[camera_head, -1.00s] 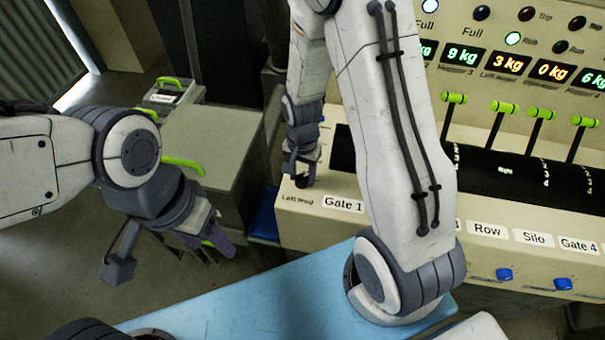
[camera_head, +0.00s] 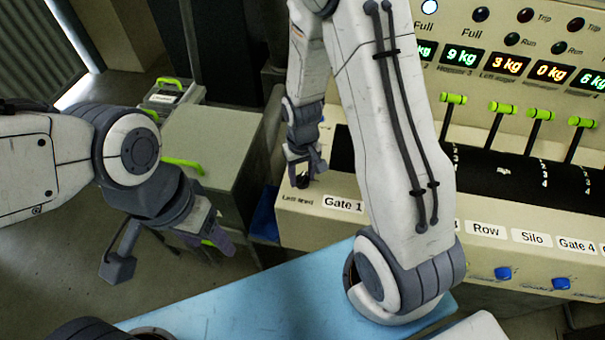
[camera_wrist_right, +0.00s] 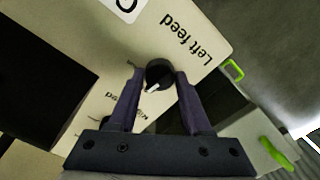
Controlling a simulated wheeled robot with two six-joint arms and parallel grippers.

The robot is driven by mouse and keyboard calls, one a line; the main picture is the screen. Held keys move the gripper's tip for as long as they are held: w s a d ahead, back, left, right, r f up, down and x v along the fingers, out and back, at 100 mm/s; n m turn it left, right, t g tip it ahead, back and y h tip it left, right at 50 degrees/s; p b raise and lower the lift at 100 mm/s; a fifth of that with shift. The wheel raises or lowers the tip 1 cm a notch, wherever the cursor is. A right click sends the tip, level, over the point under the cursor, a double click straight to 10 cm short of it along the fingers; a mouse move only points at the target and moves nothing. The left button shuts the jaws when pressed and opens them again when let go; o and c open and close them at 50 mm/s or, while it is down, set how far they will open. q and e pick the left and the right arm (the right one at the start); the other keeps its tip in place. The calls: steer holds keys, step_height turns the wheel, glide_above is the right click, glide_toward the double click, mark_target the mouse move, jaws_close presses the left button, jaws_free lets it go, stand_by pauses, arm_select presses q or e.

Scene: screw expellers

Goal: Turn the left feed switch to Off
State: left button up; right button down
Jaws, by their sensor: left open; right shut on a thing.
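The left feed switch is a black round knob (camera_wrist_right: 159,73) with a white pointer, beside the printed words "Left feed" at the panel's left end. In the wrist view its pointer aims down and to the left; the position words there are too small or hidden to read surely. My right gripper (camera_wrist_right: 157,88) is shut on the knob, one finger on each side. In the head view the right gripper (camera_head: 304,170) is at the knob (camera_head: 302,181), left of the "Gate 1" label. My left gripper (camera_head: 178,250) is open and empty, well left of the panel.
The panel (camera_head: 320,218) carries blue knobs (camera_head: 502,273), green-tipped levers (camera_head: 453,98), lit weight displays (camera_head: 462,56) and lamps. A grey cabinet (camera_head: 210,140) with green handles stands between my left arm and the panel. A light-blue surface (camera_head: 270,290) lies in front.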

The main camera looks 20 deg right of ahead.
mark_target(302, 177)
steer(key=shift+n, duration=0.9)
steer(key=shift+c, duration=1.7)
jaws_free()
steer(key=shift+r, duration=0.1)
step_height(302, 177, up, 10)
steer(key=shift+r+b, duration=0.2)
steer(key=shift+b, duration=0.1)
